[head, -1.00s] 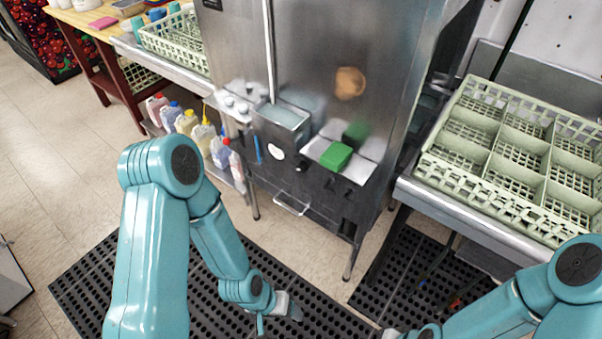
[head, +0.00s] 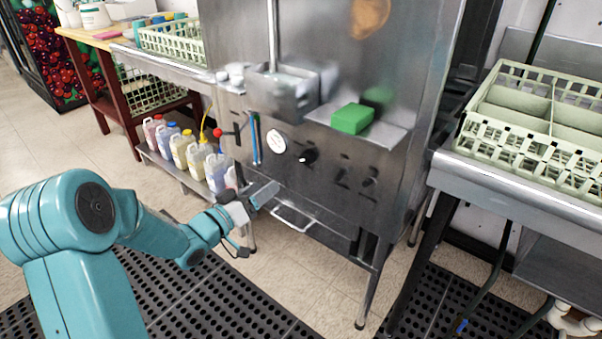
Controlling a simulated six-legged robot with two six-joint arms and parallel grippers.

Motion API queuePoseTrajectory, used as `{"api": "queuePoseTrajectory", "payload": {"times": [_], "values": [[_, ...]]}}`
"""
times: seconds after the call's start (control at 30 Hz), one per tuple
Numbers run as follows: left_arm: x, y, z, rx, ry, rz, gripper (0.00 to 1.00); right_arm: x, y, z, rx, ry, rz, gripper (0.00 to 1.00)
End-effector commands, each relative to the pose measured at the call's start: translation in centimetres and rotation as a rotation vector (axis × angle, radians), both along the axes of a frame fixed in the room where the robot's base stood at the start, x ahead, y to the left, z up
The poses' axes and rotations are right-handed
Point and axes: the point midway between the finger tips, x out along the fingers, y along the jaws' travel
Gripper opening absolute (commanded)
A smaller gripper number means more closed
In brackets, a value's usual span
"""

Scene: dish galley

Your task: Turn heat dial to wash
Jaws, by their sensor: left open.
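The steel dish machine (head: 325,215) stands in the middle of the head view. Its lower front panel carries a round white gauge (head: 276,141) and, to its right, a black dial (head: 309,155) with a light pointer mark. Two more small dark knobs or switches, such as this one (head: 370,183), sit further right. I cannot read any labels, so which setting the dial points to is unclear. My left gripper (head: 256,221) is open and empty, lower and left of the dial, apart from it. My right gripper is not in view.
A green block (head: 352,118) sits on the machine's ledge above the dial. A blue stick (head: 256,138) hangs left of the gauge. Several jugs (head: 198,158) stand on a low shelf at left. A steel counter with a dish rack (head: 520,142) is at right.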

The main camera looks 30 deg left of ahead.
Motion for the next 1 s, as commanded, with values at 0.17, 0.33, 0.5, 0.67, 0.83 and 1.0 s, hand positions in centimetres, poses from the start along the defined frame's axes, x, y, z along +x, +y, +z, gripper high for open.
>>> {"api": "queuePoseTrajectory", "payload": {"times": [0.17, 0.33, 0.5, 0.67, 0.83, 1.0], "values": [[3.5, -0.2, -0.1, -0.001, 0.000, -0.001, 0.66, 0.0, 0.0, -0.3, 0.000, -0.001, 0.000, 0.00], [7.6, -0.6, -0.1, -0.001, 0.001, 0.000, 0.66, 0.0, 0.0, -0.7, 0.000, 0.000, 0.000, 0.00], [11.5, -0.9, -0.1, -0.001, 0.001, 0.000, 0.66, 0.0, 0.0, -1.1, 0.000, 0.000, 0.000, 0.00], [14.1, -1.2, -0.1, -0.002, 0.003, -0.001, 0.66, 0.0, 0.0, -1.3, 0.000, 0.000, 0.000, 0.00], [15.3, -1.3, 0.0, -0.003, 0.004, 0.000, 0.66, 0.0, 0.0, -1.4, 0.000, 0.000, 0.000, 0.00], [15.5, -1.3, 0.0, -0.002, 0.004, 0.001, 0.66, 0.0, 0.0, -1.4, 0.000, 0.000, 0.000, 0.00]]}}
